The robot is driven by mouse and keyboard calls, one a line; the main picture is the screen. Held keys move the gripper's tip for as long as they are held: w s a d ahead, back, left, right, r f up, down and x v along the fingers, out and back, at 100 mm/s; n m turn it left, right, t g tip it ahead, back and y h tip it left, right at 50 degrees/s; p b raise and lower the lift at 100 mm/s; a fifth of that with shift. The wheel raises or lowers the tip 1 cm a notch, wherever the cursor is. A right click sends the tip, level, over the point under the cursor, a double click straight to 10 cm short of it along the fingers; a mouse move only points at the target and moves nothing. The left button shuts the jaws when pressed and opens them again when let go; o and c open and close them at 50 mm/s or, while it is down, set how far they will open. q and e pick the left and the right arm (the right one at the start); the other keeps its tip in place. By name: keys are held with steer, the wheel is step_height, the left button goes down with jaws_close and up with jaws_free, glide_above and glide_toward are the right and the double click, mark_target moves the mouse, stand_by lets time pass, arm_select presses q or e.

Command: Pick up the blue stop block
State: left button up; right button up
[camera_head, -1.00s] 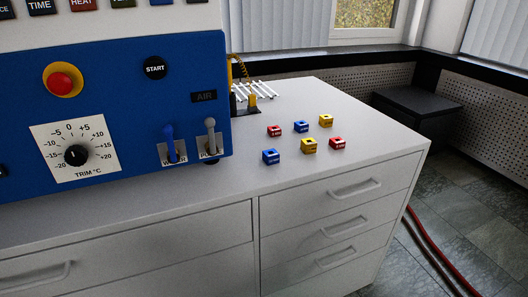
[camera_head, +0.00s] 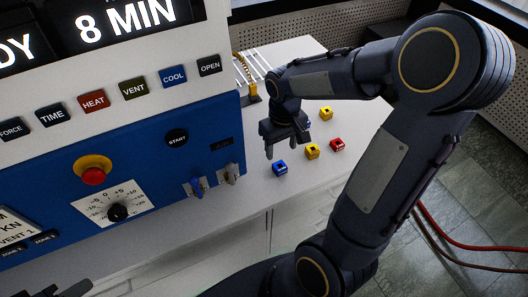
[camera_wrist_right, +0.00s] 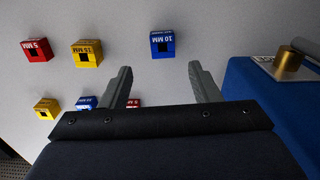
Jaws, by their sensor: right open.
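A blue block (camera_head: 280,168) sits on the white bench top at the front left of the group of blocks. In the right wrist view a blue block marked 10 MM (camera_wrist_right: 162,45) lies just beyond the fingertips, between their lines. A second blue block (camera_wrist_right: 87,102) is partly hidden by my gripper there; in the head view only a sliver shows behind the arm. My right gripper (camera_head: 286,149) is open and empty above the bench, just behind the front blue block; its two fingers also show in the wrist view (camera_wrist_right: 160,72). A dark tip of my left gripper (camera_head: 75,289) shows at the bottom left.
Yellow blocks (camera_head: 312,151) (camera_head: 326,113) and a red block (camera_head: 337,144) stand close to the right. The blue press panel (camera_head: 225,150) with levers (camera_head: 197,187) rises to the left. Bare bench lies in front of the blocks.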

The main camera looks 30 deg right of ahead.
mark_target(280, 163)
steer(key=f, duration=0.7)
steer(key=shift+s+a+f, duration=0.2)
steer(key=shift+s, duration=0.1)
steer(key=shift+c, duration=0.3)
steer(key=c, duration=1)
steer(key=shift+r, duration=0.2)
